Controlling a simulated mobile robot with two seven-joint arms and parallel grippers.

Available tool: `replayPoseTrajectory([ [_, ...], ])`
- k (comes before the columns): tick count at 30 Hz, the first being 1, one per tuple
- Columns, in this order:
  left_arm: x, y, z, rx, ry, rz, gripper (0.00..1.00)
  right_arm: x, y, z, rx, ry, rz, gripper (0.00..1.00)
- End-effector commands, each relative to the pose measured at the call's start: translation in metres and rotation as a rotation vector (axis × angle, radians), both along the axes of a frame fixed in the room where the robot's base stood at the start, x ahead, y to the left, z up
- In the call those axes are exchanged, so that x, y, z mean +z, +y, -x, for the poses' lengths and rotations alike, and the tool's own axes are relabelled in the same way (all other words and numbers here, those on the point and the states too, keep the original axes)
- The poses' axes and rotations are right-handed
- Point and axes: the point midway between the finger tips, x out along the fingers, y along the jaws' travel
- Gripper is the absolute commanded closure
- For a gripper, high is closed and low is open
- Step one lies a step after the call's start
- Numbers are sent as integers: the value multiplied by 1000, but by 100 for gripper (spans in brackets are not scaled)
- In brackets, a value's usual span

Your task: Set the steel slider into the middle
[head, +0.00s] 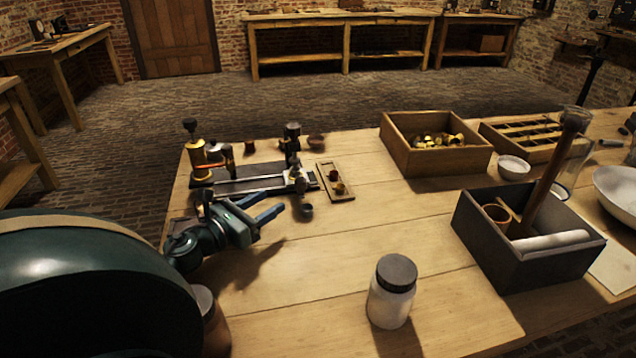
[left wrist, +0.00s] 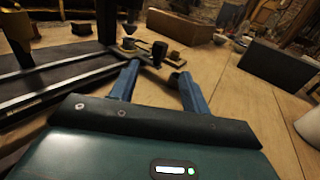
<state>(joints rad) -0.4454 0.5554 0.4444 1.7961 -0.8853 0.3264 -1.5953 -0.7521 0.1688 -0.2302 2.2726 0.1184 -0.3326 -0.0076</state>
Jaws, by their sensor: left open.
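A dark base (head: 236,185) with rails lies at the left of the wooden table; its rails also show in the left wrist view (left wrist: 55,75). A small pale metallic block that looks like the steel slider (head: 297,180) sits at the right end of the rails. The fingers also show in the left wrist view (left wrist: 158,72). My right gripper is not in view.
A brass post (head: 198,157) stands at the base's left end. A lidded jar (head: 391,292) stands in front, and a dark box (head: 490,245) is at the right. The table's middle is clear.

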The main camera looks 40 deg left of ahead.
Motion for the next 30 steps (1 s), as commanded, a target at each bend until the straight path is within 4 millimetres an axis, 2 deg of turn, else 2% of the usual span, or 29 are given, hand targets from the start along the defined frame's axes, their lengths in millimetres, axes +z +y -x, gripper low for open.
replayPoseTrajectory([
  [5,3,-1,-17,-1,-4,-1,53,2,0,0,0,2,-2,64],
  [15,3,-7,-85,1,-4,-2,53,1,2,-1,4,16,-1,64],
  [19,3,-9,-106,0,-3,-1,53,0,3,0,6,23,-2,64],
  [24,2,-10,-123,0,-2,0,53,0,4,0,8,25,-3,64],
  [30,1,-11,-131,0,-1,0,53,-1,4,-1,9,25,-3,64],
])
